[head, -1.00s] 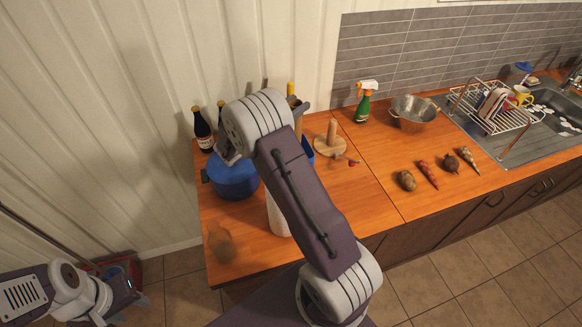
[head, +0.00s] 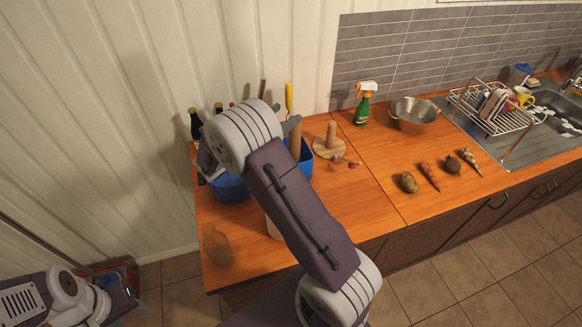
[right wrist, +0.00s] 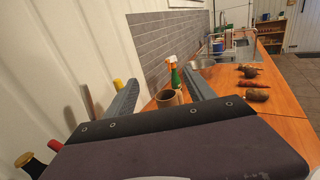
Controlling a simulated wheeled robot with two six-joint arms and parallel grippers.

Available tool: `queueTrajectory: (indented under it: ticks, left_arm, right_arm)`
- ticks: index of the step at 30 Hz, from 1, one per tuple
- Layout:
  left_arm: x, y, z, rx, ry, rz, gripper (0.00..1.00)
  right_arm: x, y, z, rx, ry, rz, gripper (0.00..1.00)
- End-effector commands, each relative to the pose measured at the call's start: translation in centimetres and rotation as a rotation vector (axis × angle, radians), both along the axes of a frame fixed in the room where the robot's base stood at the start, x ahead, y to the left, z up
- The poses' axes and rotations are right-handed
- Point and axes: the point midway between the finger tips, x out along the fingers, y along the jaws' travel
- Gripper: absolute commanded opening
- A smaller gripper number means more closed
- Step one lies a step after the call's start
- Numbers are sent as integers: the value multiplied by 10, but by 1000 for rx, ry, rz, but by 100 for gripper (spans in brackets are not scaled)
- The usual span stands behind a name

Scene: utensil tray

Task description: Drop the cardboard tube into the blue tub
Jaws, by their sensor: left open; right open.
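The cardboard tube (head: 295,143) looks like a brown upright cylinder beside the blue tub (head: 307,158), which is partly hidden behind my right arm. In the right wrist view, the tube's open round end (right wrist: 167,98) shows beyond and between the spread fingers of my right gripper (right wrist: 160,80). That gripper is open; I cannot tell whether it touches the tube. In the head view, one grey finger of the right gripper (head: 291,125) shows near the top of the tube, the rest being hidden by the arm. My left gripper (head: 128,292) is open and empty, low at the left, off the counter.
A blue pot (head: 230,189) and dark bottles (head: 196,125) stand left of my right arm. A wooden holder (head: 330,142), spray bottle (head: 363,104) and colander (head: 413,112) stand to the right. Several vegetables (head: 408,182) lie farther right.

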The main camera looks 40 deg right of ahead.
Motion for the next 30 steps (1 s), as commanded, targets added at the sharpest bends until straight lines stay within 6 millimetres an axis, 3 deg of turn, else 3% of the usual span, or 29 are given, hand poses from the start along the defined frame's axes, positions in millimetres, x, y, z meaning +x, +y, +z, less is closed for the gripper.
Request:
queueTrajectory:
  ticks: [3,7,30]
  left_arm:
    - [0,0,-9,0,0,0,43]
    - [0,0,-10,0,0,0,43]
    - [0,0,-10,0,0,0,43]
  right_arm:
    - [-4,23,-2,0,-2,3,63]
    - [-8,35,-1,0,-1,0,63]
    - [-8,37,0,0,0,-1,63]
